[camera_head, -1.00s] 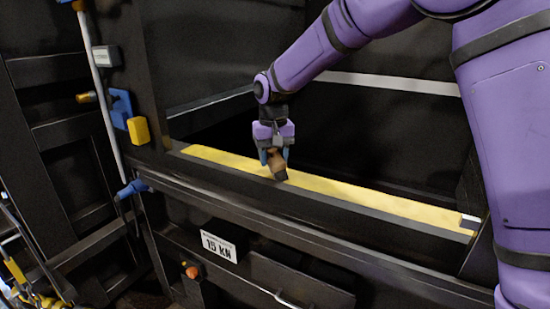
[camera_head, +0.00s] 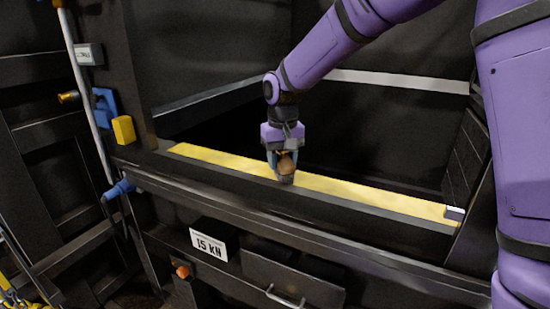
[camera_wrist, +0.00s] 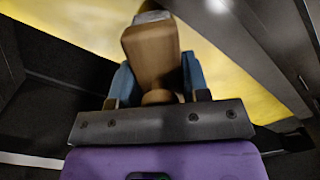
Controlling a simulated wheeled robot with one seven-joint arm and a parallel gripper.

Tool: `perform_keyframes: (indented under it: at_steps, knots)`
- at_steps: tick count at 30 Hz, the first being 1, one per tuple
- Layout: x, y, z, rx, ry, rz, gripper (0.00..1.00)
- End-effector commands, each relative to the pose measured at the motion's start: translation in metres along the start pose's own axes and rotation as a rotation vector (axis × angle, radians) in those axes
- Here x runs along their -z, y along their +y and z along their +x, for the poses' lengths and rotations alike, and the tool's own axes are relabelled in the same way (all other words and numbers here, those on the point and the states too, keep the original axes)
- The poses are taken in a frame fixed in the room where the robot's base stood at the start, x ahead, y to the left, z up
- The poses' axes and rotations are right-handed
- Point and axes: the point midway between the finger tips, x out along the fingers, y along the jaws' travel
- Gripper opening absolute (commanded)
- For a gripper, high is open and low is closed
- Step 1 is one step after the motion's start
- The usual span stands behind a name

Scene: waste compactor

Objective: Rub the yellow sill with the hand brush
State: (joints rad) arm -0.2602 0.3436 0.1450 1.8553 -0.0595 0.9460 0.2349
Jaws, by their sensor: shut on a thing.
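The yellow sill (camera_head: 350,190) is a long flat strip along the front edge of the dark compactor opening. It also fills the upper part of the wrist view (camera_wrist: 225,65). My gripper (camera_head: 284,160) points down over the sill, left of its middle. Its blue fingers are shut on the hand brush (camera_head: 286,164), whose brown wooden body also shows in the wrist view (camera_wrist: 152,52). The brush's dark lower end (camera_head: 285,179) appears at the sill's surface. I cannot tell for sure whether it touches. The bristles are mostly hidden.
A yellow block (camera_head: 123,130) and a blue fitting (camera_head: 104,108) are on the left post. The sill is clear on both sides of my gripper.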

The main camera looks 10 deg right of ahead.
Motion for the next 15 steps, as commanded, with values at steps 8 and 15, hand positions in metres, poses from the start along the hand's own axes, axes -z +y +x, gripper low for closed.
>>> perform_keyframes:
  at_steps: [8,15]
  knots:
    - [-0.01,0.007,0.002,0.0,-0.008,0.0,0.04]
    - [-0.021,0.018,0.001,0.0,-0.008,0.0,0.04]
